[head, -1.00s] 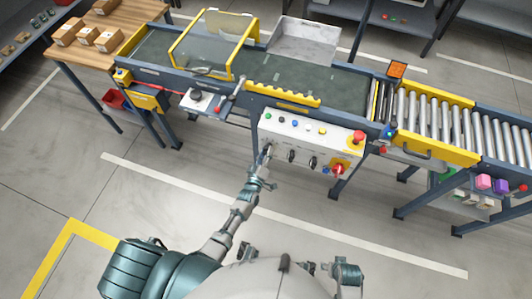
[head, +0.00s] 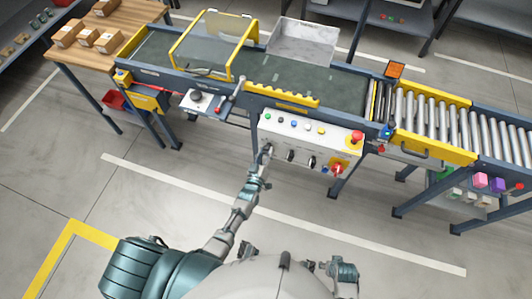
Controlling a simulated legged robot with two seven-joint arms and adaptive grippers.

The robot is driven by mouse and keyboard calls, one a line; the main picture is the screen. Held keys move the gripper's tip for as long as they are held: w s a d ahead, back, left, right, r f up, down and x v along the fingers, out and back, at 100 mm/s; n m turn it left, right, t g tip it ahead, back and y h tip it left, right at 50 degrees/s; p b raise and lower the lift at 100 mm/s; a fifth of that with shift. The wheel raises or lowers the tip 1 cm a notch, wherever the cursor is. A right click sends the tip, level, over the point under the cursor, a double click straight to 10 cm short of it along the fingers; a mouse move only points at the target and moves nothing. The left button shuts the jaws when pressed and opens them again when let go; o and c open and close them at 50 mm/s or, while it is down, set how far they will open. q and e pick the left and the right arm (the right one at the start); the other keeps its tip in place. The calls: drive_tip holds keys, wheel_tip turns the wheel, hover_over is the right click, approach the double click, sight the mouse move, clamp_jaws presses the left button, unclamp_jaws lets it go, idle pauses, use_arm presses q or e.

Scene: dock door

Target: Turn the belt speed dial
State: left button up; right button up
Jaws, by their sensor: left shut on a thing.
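The white control panel (head: 300,140) hangs on the front side of the conveyor. It has a row of coloured buttons on top and black dials below. My left gripper (head: 266,153) is at the panel's lower left end, shut on the leftmost dial there, which it mostly hides. Two other black dials, one in the middle (head: 290,155) and one further right (head: 312,161), stand clear of the gripper. My right arm is folded low near my body, and its fingers cannot be made out.
A small box with a dial (head: 197,97) is to the left. The roller conveyor (head: 430,115) runs off right. The floor before the panel is clear.

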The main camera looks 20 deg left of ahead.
use_arm(q)
drive_tip(key=shift+s+f, duration=0.15)
drive_tip(key=shift+f, duration=0.1)
drive_tip(key=o, duration=1.2)
drive_tip(key=shift+c, duration=0.2)
drive_tip(key=shift+r, duration=0.15)
drive_tip(key=s, duration=1.1)
drive_tip(key=shift+s+a, duration=0.2)
drive_tip(key=shift+s, duration=0.2)
drive_tip(key=s+f+m+g+h+p, duration=0.2)
drive_tip(key=s+f+m+g, duration=0.2)
drive_tip(key=s+f+g, duration=0.55)
drive_tip(key=s+a+f+m+g+y+p, duration=0.1)
drive_tip(key=s+a+f+g, duration=0.1)
drive_tip(key=s+f, duration=0.3)
drive_tip(key=s+a+f+m+g+y, duration=0.1)
drive_tip(key=s+f+g, duration=0.4)
drive_tip(key=s, duration=0.7)
drive_tip(key=shift+a+f+m+p, duration=0.35)
drive_tip(key=shift+a+f+m, duration=0.45)
drive_tip(key=shift+a, duration=0.2)
use_arm(e)
drive_tip(key=s+f, duration=0.4)
drive_tip(key=f, duration=0.4)
drive_tip(key=shift+d+f+g, duration=0.3)
drive_tip(key=shift+f, duration=0.1)
